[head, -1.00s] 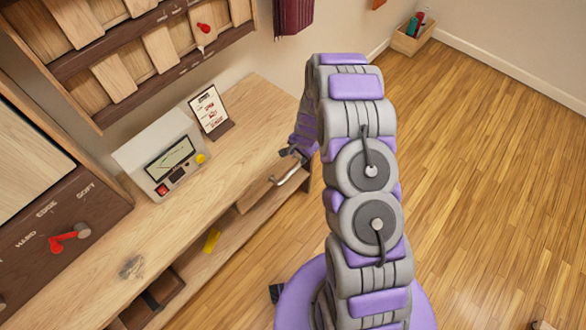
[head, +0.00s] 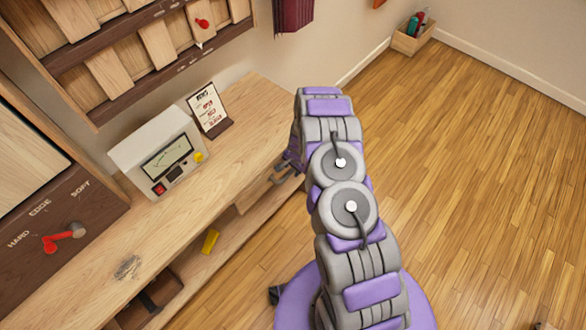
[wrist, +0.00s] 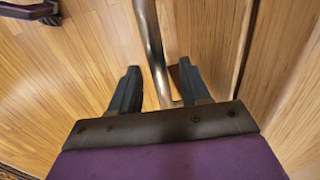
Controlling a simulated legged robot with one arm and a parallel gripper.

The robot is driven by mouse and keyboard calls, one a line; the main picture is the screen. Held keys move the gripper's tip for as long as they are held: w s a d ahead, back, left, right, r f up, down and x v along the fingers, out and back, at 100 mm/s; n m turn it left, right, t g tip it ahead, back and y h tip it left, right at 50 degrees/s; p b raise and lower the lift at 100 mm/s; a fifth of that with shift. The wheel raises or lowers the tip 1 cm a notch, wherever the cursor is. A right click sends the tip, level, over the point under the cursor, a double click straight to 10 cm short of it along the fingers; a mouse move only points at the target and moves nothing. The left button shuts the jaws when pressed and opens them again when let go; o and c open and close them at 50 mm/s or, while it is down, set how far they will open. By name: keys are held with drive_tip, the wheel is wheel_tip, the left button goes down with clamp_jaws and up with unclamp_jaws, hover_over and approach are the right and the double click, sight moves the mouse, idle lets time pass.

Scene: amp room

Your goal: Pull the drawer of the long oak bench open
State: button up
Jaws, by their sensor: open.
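The long oak bench (head: 245,115) runs along the wall in the head view. In the wrist view a bent metal bar handle (wrist: 149,40) passes between the two dark fingers of my gripper (wrist: 158,72). The fingers are apart, one on each side of the bar, and not clamped on it. A wooden front (wrist: 200,35), probably the drawer's, lies just right of the bar. In the head view the handle (head: 284,175) shows at the bench's front edge near the far end, with my gripper beside it, partly hidden by my arm.
A meter box (head: 155,150) and a small sign (head: 208,110) stand on the bench. A yellow item (head: 210,242) lies on the lower shelf. A red-handled lever (head: 62,240) is at left. Open wood floor (head: 470,170) lies right; a small bin (head: 412,38) stands far back.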

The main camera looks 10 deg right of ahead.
drive_tip(key=shift+c, duration=0.3)
clamp_jaws()
idle(0.5)
